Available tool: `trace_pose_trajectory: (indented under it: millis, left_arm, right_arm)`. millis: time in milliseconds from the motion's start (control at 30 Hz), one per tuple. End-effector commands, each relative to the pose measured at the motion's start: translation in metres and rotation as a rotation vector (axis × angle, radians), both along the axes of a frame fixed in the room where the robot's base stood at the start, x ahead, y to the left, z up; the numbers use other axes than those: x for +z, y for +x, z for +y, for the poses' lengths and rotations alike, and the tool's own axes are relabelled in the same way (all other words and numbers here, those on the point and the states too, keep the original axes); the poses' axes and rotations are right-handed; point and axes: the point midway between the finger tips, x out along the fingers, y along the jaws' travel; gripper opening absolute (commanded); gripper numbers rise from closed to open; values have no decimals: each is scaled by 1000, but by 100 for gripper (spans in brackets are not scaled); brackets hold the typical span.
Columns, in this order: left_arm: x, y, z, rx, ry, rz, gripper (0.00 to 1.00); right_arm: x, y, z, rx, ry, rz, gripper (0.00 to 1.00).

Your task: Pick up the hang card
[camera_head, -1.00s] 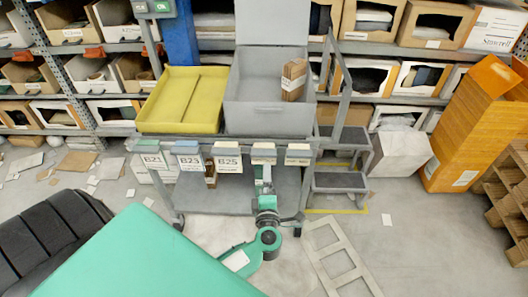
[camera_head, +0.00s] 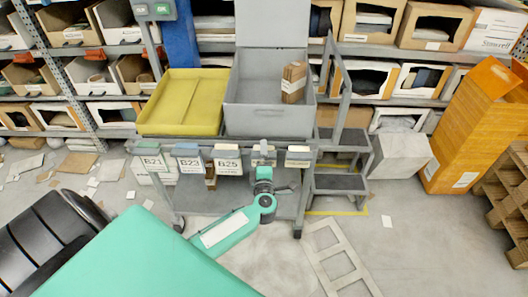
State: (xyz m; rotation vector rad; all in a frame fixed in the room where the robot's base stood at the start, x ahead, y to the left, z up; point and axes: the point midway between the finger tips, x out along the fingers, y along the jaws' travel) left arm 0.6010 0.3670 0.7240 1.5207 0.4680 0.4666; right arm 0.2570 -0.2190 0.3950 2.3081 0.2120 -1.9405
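A row of hang cards hangs along the front rail of the grey cart. The cards read B21 (camera_head: 152,161), B23 (camera_head: 188,162) and B25 (camera_head: 227,163). A further pale card (camera_head: 298,156) hangs at the right, its print too small to read. My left gripper (camera_head: 263,163) points at the rail between B25 and this right card. It overlaps the card spot there and hides most of it. I cannot tell whether its fingers are open, or whether they touch a card. My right gripper is not in view.
The cart carries a yellow tray (camera_head: 150,129) and a grey bin (camera_head: 262,118) with a brown carton (camera_head: 293,82) inside. Grey steps (camera_head: 340,183) stand at the right. A pale slatted frame (camera_head: 335,262) lies on the floor. Scraps litter the left floor.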

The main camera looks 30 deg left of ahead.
Motion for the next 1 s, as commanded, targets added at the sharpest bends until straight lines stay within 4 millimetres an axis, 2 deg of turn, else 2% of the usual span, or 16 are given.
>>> trace_pose_trajectory:
  millis: [100,333,733,867,1000]
  left_arm:
    - [0,0,0,0,0,0,100]
    - [0,0,0,0,0,1,55]
    - [4,-1,-1,0,0,1,54]
    - [17,-1,0,0,-2,-1,54]
    - [37,-1,0,0,-2,-3,54]
  right_arm:
    - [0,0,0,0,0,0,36]
    - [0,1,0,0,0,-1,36]
    - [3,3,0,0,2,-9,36]
    - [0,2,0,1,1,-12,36]
    - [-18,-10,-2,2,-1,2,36]
